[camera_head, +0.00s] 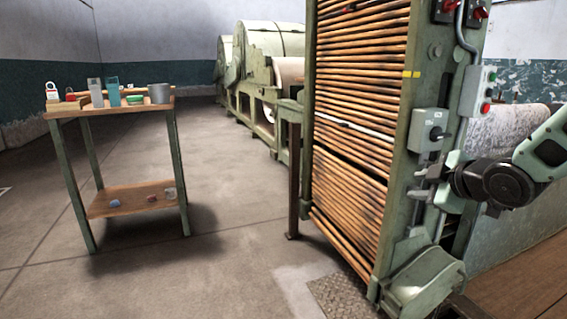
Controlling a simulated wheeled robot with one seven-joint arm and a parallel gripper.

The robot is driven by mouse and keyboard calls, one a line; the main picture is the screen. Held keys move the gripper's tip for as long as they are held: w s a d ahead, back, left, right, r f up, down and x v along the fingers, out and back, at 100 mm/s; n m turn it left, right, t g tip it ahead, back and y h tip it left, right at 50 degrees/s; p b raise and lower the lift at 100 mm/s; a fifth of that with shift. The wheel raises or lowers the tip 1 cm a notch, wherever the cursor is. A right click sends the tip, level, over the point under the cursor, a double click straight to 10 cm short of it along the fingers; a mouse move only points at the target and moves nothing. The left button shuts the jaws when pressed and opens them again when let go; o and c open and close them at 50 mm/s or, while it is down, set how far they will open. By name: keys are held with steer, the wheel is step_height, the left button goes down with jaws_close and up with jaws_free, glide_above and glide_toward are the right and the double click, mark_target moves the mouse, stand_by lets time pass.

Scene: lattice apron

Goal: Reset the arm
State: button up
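My arm comes in from the right edge, pale green with dark joints. My gripper (447,188) is at its dark end, beside the front post of the slatted lattice machine (362,130). It is close to the grey bars and brackets on that post, below the grey switch box (428,132). I cannot tell whether it touches them. The fingers are small and blend with the machine parts, so their opening does not show clearly.
A control box (478,92) with buttons sits above my arm. A wooden-topped cart (110,108) with cups, containers and padlocks stands at left. Larger green machines (262,60) stand behind. The floor (225,190) between cart and lattice is clear.

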steer(key=s+a+f+m+g, duration=0.3)
steer(key=s+a+f+g, duration=0.1)
steer(key=s+a, duration=0.45)
steer(key=s+a+f+m+g+h, duration=0.15)
steer(key=s+a+g, duration=0.25)
steer(key=s, duration=0.8)
steer(key=s+a+f+m+g+h, duration=0.1)
steer(key=s+a+f+m+g, duration=0.25)
steer(key=s, duration=0.95)
step_height(320, 180, up, 32)
steer(key=a+n+p, duration=0.1)
steer(key=p, duration=2.9)
steer(key=shift+f+n+p, duration=0.25)
steer(key=shift+n+p, duration=0.05)
steer(key=shift+p, duration=0.1)
steer(key=shift+g, duration=0.25)
